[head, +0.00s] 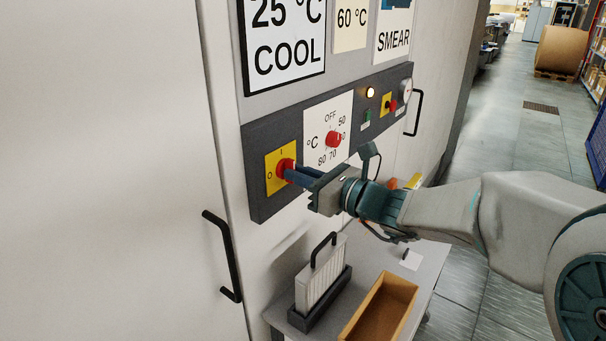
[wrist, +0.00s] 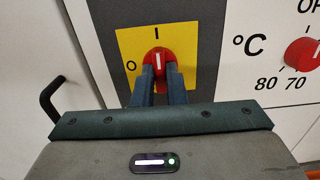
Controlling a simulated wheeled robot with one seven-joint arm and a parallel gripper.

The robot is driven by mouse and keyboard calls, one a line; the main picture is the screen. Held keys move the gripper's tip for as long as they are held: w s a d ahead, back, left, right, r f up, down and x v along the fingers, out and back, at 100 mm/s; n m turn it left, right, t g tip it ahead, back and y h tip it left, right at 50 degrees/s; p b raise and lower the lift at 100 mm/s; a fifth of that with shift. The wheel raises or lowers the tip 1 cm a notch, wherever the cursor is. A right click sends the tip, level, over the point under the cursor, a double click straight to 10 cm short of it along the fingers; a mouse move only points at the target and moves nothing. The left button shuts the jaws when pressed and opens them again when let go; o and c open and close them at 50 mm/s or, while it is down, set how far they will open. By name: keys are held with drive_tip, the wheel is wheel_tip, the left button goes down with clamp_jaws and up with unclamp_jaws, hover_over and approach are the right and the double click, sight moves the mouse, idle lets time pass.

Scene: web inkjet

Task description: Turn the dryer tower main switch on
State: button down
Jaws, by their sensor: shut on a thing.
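The main switch is a red rotary knob (head: 284,166) on a yellow plate (head: 271,181) marked I and O, at the left end of the dark control panel. In the wrist view the red knob (wrist: 158,58) shows a white mark standing nearly upright, in line with the I above it; the O is at its left. My gripper (head: 289,173) reaches in from the right, its two dark fingers shut on the knob's sides. In the wrist view the fingers of my gripper (wrist: 163,74) hide the knob's lower part.
A temperature dial (head: 333,140) with a red knob sits just right of the switch. Further right are a lit lamp (head: 370,92) and a second yellow-plated switch (head: 388,104). A black door handle (head: 224,256) projects at lower left. Below, a table holds a filter (head: 320,275) and an open box (head: 383,312).

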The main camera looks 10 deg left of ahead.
drive_tip(key=shift+s+f, duration=0.1)
drive_tip(key=shift+f, duration=0.2)
drive_tip(key=c, duration=1.5)
unclamp_jaws()
drive_tip(key=shift+o, duration=0.2)
drive_tip(key=shift+a+r, duration=0.1)
drive_tip(key=b+v, duration=0.1)
drive_tip(key=v, duration=1.3)
drive_tip(key=shift+b, duration=0.4)
